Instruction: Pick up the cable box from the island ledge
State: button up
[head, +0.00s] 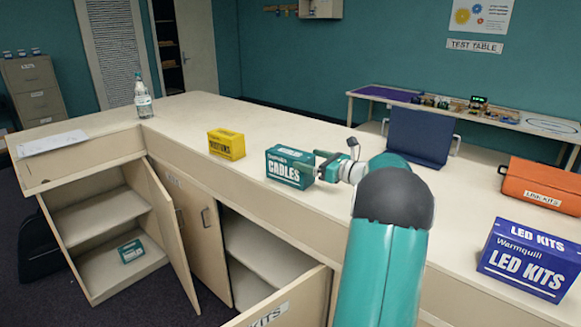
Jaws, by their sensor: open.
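The cable box (290,168) is a teal box with white "CABLES" lettering. It stands upright on the island ledge (200,117), near its front edge. My gripper (322,168) is at the box's right end, with its fingers open beside or around that end. I cannot tell whether the fingers touch the box. My teal arm reaches in from the bottom of the view and hides part of the ledge.
A yellow box (226,144) stands left of the cable box, and a bottle (143,98) farther left. A blue LED kits box (530,258) and an orange case (545,184) are at right. Cabinet doors (172,230) hang open below the ledge.

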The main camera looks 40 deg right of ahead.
aim_at(296, 154)
jog(key=w, duration=0.3)
jog(key=w+a, duration=0.1)
jog(key=w, duration=0.1)
jog(key=shift+w, duration=0.35)
jog(key=shift+r, duration=0.1)
jog(key=c, duration=1.3)
jog(key=shift+r, duration=0.15)
